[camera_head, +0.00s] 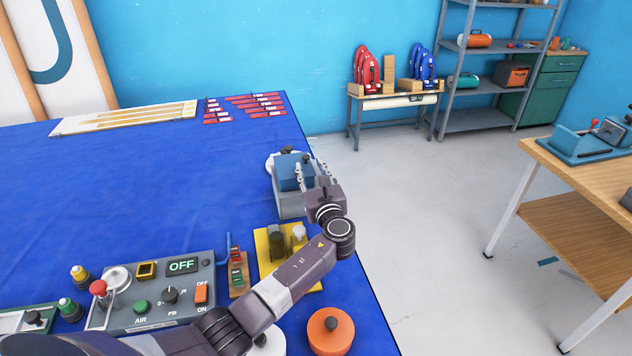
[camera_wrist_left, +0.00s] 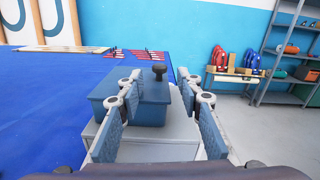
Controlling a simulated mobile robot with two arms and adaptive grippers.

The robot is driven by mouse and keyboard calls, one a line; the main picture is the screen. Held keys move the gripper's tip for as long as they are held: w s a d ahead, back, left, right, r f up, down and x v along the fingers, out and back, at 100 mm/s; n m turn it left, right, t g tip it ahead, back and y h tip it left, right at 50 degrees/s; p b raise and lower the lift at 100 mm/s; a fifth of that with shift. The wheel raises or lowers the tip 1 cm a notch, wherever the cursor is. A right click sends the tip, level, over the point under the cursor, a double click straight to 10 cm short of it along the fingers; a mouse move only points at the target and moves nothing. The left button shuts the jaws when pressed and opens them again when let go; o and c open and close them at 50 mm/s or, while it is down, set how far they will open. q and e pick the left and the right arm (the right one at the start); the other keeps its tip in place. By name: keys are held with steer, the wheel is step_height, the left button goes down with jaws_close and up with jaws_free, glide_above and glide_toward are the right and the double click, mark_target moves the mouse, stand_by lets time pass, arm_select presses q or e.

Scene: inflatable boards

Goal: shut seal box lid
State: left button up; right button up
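The seal box (camera_head: 291,205) is a grey box near the right edge of the blue table, with a blue lid or block (camera_head: 287,172) on it. In the left wrist view the blue part (camera_wrist_left: 150,108) sits above the grey body (camera_wrist_left: 160,150), with a black knob (camera_wrist_left: 159,70) at its far side. I cannot tell whether the lid is fully seated. My left gripper (camera_head: 316,172) is at the box's right side in the head view. In the wrist view its fingers (camera_wrist_left: 160,105) are apart, with the blue part beyond and between them. My right gripper is out of view.
A control panel (camera_head: 150,312) with an OFF display, a yellow stand (camera_head: 268,262) and an orange round piece (camera_head: 330,332) occupy the near table. Red strips (camera_head: 255,104) lie at the far end. The table's middle is clear. A wooden bench (camera_head: 590,170) stands right across open floor.

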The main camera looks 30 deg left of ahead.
arm_select(q)
steer(key=v, duration=0.6)
steer(key=shift+s+d+f, duration=0.1)
steer(key=shift+s+d, duration=0.05)
stand_by(0.3)
